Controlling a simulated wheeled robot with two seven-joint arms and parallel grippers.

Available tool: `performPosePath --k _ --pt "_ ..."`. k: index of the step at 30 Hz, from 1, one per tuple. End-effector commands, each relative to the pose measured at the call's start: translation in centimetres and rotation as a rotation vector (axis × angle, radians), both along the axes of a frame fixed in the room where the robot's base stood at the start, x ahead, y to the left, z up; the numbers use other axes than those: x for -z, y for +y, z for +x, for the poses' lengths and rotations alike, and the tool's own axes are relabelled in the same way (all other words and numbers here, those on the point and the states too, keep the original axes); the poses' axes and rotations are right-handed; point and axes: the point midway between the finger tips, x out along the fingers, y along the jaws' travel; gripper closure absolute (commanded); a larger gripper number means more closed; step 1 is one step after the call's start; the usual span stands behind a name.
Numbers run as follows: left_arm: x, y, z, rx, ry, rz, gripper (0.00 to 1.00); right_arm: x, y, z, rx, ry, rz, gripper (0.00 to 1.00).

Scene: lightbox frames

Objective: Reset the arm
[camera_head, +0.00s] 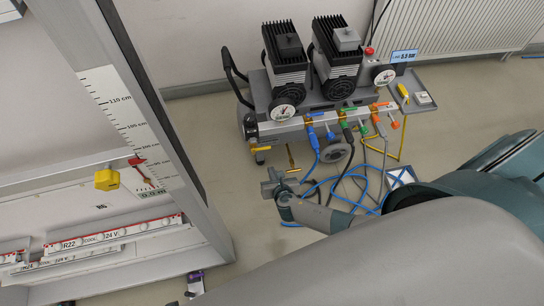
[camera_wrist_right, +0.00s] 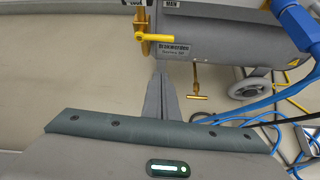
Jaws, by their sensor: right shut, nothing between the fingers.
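My right arm (camera_head: 420,235) comes in from the lower right and reaches towards the middle of the head view. My right gripper (camera_head: 270,184) is at its end, in front of and below the compressor (camera_head: 318,95). In the right wrist view the two grey fingers (camera_wrist_right: 160,75) lie together, with nothing between them. Their tips point at the tank (camera_wrist_right: 225,35) and appear just below a yellow-handled valve (camera_wrist_right: 153,38). A gap to the valve is hard to judge. My left gripper is not in view.
Blue and black hoses (camera_head: 365,170) hang from the coloured valves and loop on the floor close to my gripper. A metal cabinet frame (camera_head: 150,120) with a height scale stands at the left. A small tray (camera_head: 415,100) is on the compressor's right. The floor (camera_head: 215,130) between cabinet and compressor is clear.

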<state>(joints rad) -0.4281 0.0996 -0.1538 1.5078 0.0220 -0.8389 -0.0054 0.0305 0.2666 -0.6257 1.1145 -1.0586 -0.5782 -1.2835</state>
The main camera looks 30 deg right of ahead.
Motion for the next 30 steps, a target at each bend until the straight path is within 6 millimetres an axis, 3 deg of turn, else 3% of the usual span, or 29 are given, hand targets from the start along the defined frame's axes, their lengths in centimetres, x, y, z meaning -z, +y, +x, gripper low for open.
performPosePath --k 17,23,30 --pt "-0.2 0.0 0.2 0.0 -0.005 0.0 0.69 0.4 0.1 -0.8 0.037 0.011 0.055 1.0" --pt "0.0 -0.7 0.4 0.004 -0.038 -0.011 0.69 2.4 1.0 -4.9 0.262 0.063 0.356 1.0" --pt "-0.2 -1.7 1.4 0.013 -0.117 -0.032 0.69 5.4 3.6 -14.1 0.861 0.139 0.999 1.0"
